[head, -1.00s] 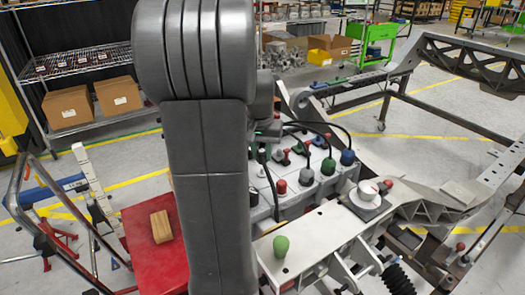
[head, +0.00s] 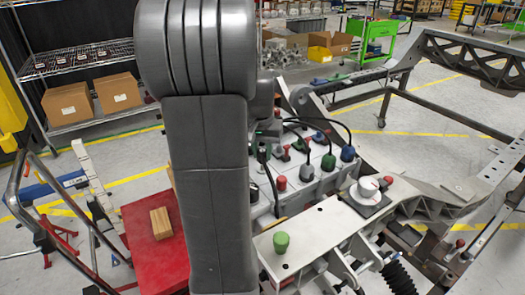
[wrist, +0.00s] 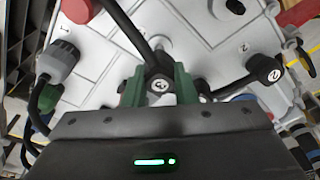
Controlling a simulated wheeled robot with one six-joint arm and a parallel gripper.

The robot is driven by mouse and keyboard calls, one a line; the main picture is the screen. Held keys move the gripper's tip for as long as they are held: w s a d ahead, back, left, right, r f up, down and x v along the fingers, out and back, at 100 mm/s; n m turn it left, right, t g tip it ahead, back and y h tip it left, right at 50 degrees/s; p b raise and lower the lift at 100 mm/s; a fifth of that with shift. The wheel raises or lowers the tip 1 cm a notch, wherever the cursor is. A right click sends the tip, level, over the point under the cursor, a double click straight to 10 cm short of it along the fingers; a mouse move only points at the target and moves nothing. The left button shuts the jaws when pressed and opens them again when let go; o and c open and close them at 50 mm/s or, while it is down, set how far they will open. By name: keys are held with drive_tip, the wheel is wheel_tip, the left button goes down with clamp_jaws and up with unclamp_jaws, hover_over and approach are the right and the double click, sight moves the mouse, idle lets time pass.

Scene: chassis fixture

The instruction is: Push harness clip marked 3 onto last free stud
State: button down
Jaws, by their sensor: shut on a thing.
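In the wrist view, the green fingertips of my gripper (wrist: 160,88) are shut on a black harness clip (wrist: 160,86). Its pale round mark is too small to read surely. A black cable runs from this clip toward the upper left. The clip is in front of the white panel (wrist: 205,45); I cannot tell whether it touches. Another black clip (wrist: 263,68), marked 2, is to the right on its own cable. The stud under the held clip is hidden.
A grey connector (wrist: 58,62) is at the left of the wrist view, with a red part (wrist: 77,10) above. In the head view, red (head: 281,183), green (head: 328,162) and blue (head: 347,153) knobs and arching cables crowd the panel. A green knob (head: 281,242) stands in front.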

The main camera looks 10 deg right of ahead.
drive_tip(key=shift+f, duration=0.15)
idle(0.5)
drive_tip(key=shift+f+b, duration=0.45)
drive_tip(key=shift+f, duration=0.4)
drive_tip(key=shift+f+b, duration=0.3)
drive_tip(key=shift+f, duration=0.2)
drive_tip(key=c, duration=1.1)
unclamp_jaws()
drive_tip(key=shift+r, duration=0.1)
